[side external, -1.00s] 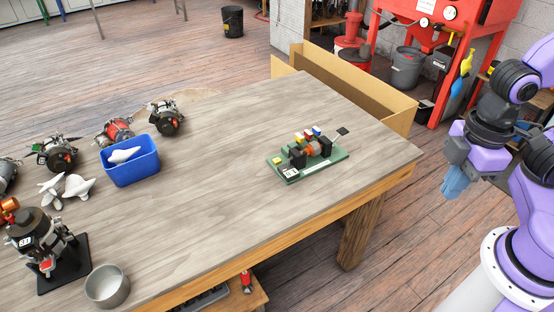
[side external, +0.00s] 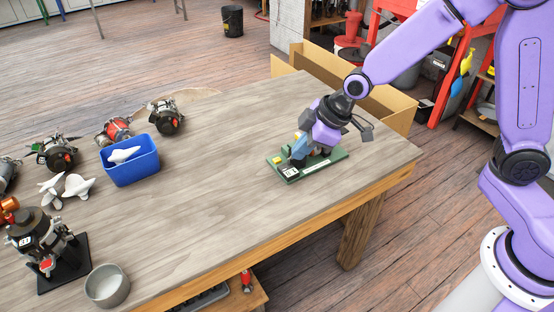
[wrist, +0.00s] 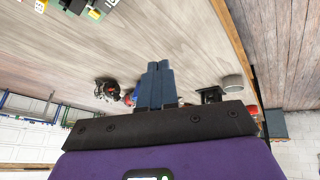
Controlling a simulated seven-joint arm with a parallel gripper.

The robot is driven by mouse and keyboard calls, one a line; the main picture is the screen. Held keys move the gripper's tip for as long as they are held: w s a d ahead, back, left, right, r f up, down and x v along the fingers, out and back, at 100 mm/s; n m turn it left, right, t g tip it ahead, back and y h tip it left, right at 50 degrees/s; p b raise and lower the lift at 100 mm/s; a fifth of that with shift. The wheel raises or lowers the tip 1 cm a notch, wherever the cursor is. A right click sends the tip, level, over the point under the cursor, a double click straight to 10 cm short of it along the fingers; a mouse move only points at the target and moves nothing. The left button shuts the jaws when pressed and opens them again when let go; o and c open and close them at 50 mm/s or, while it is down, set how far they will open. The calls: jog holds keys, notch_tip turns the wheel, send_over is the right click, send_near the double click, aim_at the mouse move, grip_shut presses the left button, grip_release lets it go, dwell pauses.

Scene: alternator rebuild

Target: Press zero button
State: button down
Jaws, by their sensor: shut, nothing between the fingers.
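A green tester board (side external: 325,162) lies near the right end of the wooden table in the side view. It has a yellow button-like block (side external: 277,160) at its left corner and a small white display (side external: 290,172) at its front. I cannot read a zero label. My gripper (side external: 297,155) is shut and empty, its blue fingers just above the board's left part, beside the yellow block. Contact cannot be told. In the wrist view the shut fingers (wrist: 159,66) point away, and part of the board (wrist: 68,17) shows at the top left.
A blue bin (side external: 132,170) with a white part stands left of centre, with several alternators behind and beside it. A metal bowl (side external: 107,287) is at the front left. The tabletop between bin and board is clear. A cardboard box (side external: 400,108) stands beyond the far edge.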

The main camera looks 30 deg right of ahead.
jog(key=w+d+f+t, duration=0.1)
jog(key=w+f+t, duration=0.25)
jog(key=w, duration=0.65)
jog(key=t+h, duration=0.1)
jog(key=h, duration=0.1)
send_over(277, 160)
jog(key=f, duration=0.3)
jog(key=shift+s+d+f+m, duration=0.1)
jog(key=shift+s+f+m, duration=0.2)
jog(key=shift+m, duration=0.1)
jog(key=shift+f, duration=4.4)
jog(key=shift+f, duration=0.1)
jog(key=shift+f, duration=0.3)
jog(key=shift+f, duration=0.45)
jog(key=shift+r, duration=0.85)
